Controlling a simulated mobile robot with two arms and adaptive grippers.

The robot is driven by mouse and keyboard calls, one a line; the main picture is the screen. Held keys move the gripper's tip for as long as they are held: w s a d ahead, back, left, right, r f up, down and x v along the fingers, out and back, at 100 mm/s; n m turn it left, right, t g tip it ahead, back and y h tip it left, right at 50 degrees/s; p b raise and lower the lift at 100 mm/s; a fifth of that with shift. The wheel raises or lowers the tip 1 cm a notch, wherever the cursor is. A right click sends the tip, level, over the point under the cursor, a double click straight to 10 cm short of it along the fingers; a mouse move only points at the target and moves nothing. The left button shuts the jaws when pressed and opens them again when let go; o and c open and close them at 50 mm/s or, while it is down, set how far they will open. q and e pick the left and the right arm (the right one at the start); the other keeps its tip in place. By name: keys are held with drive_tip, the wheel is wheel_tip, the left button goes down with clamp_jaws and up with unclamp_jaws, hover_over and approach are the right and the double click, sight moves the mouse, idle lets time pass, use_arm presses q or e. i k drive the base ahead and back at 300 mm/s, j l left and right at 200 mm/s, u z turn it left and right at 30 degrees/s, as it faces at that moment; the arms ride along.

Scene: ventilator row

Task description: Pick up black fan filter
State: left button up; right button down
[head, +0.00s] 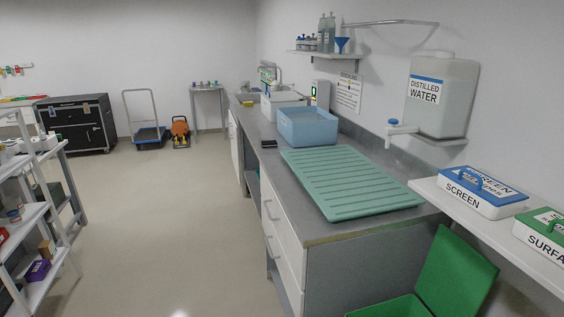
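A small flat black item (269,144) lies near the front edge of the grey counter (330,232), left of the blue bin. It may be the black fan filter, but it is too small to tell for sure. Nothing touches it. Neither of my grippers shows in the head view.
A blue bin (308,128) and a ribbed green mat (345,180) are on the counter. A distilled water tank (455,95) hangs on the right wall. An open green bin (455,275) stands at the counter's near end. Shelves (30,215) stand left; the floor (170,220) between is clear.

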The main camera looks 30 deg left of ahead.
sight(266, 143)
drive_tip(key=i+j, duration=0.15)
drive_tip(key=j, duration=0.25)
drive_tip(key=i+j+z, duration=0.15)
drive_tip(key=j, duration=0.2)
drive_tip(key=i+j, duration=0.15)
drive_tip(key=j, duration=0.25)
drive_tip(key=i+j+z, duration=0.15)
drive_tip(key=j, duration=0.25)
drive_tip(key=i+j, duration=0.1)
drive_tip(key=j, duration=0.35)
drive_tip(key=i+j+z, duration=0.15)
drive_tip(key=j, duration=0.25)
